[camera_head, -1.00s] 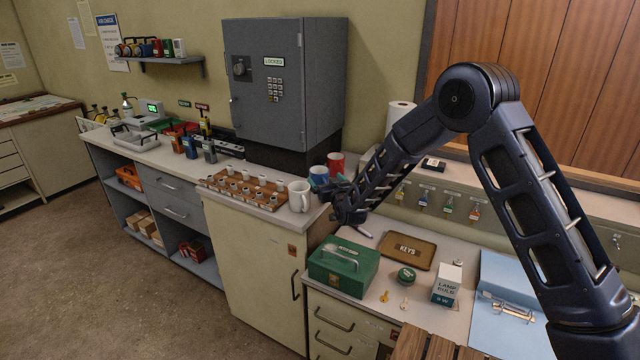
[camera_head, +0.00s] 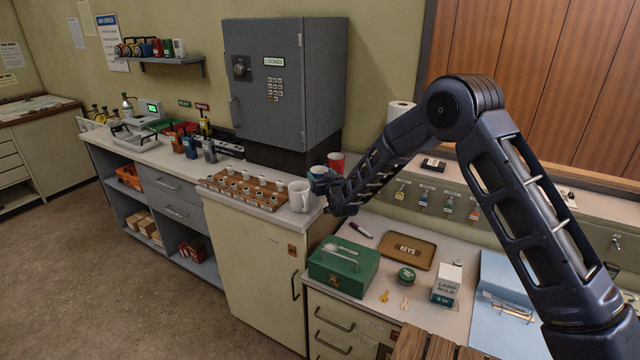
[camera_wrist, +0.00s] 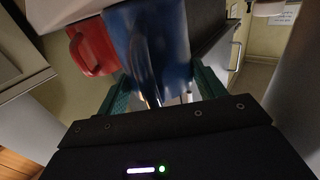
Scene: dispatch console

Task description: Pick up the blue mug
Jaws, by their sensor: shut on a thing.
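The blue mug (camera_head: 318,173) is at the right end of the upper counter, partly hidden by my gripper. In the wrist view the blue mug (camera_wrist: 152,45) stands between the two green fingers of my gripper (camera_wrist: 160,92), its handle facing the palm. My gripper (camera_head: 330,188) is shut on it. Whether the mug still touches the counter cannot be told.
A red mug (camera_head: 336,160) stands just behind, and shows beside the blue one in the wrist view (camera_wrist: 92,50). A white mug (camera_head: 299,196) stands close in front. The grey safe (camera_head: 265,90) rises behind.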

